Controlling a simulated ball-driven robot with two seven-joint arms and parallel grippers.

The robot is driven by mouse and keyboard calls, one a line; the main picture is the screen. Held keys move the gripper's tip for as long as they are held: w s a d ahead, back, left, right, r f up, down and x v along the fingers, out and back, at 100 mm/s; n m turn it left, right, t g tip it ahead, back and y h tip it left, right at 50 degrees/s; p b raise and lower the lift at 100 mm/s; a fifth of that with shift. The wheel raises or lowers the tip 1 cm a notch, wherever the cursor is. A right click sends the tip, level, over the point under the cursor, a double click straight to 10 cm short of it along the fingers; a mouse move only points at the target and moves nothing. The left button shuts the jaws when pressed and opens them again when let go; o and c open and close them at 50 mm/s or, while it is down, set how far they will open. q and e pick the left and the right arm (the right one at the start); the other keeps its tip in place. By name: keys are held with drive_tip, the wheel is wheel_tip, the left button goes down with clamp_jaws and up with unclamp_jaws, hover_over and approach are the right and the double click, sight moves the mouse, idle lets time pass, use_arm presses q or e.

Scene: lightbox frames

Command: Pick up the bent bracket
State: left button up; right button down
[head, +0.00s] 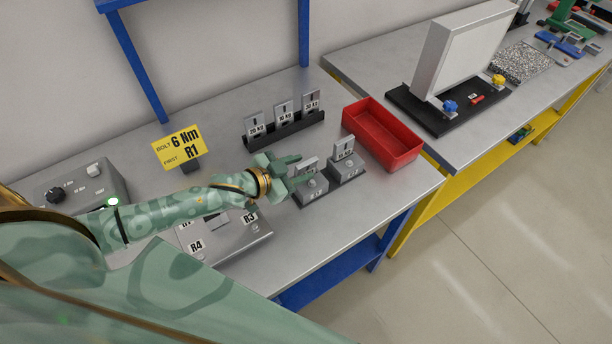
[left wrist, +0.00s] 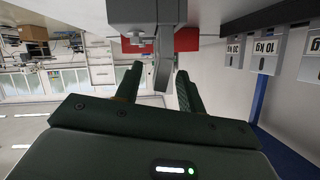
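The bent bracket appears to be the grey metal piece (head: 309,164) standing in the nearer of two small dark holders (head: 312,197) on the grey bench. In the left wrist view, a grey bent piece (left wrist: 164,72) hangs down in the picture between my fingers, below a grey block. My left gripper (head: 289,172) is at this holder, with its fingers on either side of the piece. In the left wrist view the gripper (left wrist: 158,88) is open, with gaps between both fingers and the piece. The fingers partly hide the piece in the head view.
A second holder with an upright grey piece (head: 344,149) stands close beside. A red bin (head: 382,135) is behind it at right. A black rack (head: 284,130) with several labelled weights stands behind. A yellow sign (head: 179,148) and a grey box (head: 226,236) flank my left arm.

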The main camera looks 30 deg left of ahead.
sight(311, 167)
use_arm(q)
drive_tip(key=b+x, duration=0.1)
drive_tip(key=x, duration=0.1)
drive_tip(key=b+x, duration=0.2)
drive_tip(key=shift+w+f, duration=0.1)
drive_tip(key=shift+f, duration=0.25)
drive_tip(key=shift+w+d, duration=0.1)
drive_tip(key=shift+w, duration=0.1)
drive_tip(key=shift+s+r, duration=0.1)
drive_tip(key=shift+r, duration=0.1)
clamp_jaws()
